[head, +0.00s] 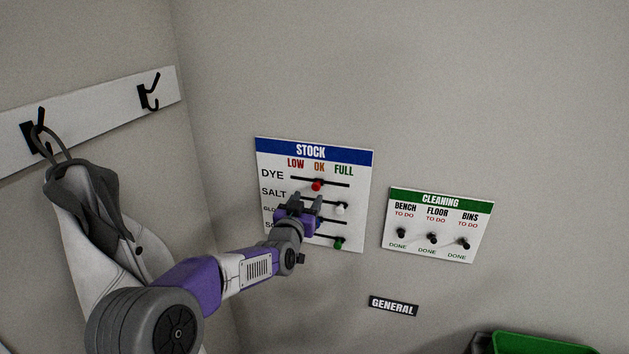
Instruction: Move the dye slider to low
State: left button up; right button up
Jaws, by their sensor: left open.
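The white STOCK board (365,165) hangs on the wall, with LOW, OK and FULL columns. The red dye slider knob (317,186) sits on the top track, under OK. A white knob (341,209) is on the salt track towards FULL, and a green knob (339,243) is on the bottom track, also towards FULL. My right gripper is not in view.
A CLEANING board (440,204) with three black knobs hangs to the right. A GENERAL sign (393,306) is below, above a green-lidded bin (540,344). At left, a coat (88,225) hangs from a hook rail (90,118). The wall above the boards is clear.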

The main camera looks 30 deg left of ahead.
aim_at(315, 187)
pick_arm(q)
jog(key=p+x, duration=0.2)
jog(key=x, duration=0.5)
jog(key=shift+w+f, duration=0.1)
jog(key=shift+w, duration=0.05)
grip_shut()
